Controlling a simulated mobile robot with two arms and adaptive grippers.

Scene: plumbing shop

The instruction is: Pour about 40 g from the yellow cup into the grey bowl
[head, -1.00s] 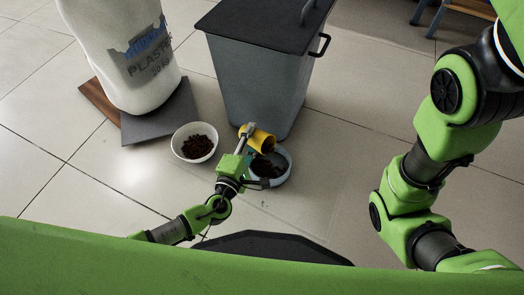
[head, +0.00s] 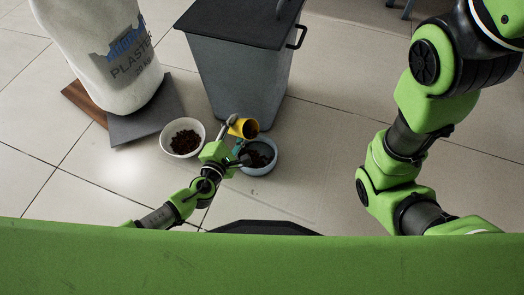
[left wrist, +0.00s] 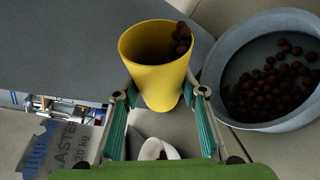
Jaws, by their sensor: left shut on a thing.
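The yellow cup (head: 241,127) is held tilted by my left gripper (head: 231,142), near the far left rim of the grey bowl (head: 274,165). In the left wrist view, the gripper (left wrist: 161,98) has one finger on each side of the cup (left wrist: 155,85). Brown pellets sit inside the cup near its right rim. The grey bowl (left wrist: 232,50) is right of the cup there and holds many brown pellets. My right arm shows at the right of the head view; its gripper is outside the picture.
A white bowl (head: 171,149) of brown pellets stands on the floor to the left. A grey bin (head: 235,85) with a dark lid stands behind the cup. A white sack (head: 100,55) stands on boards at back left. Floor right of the grey bowl is clear.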

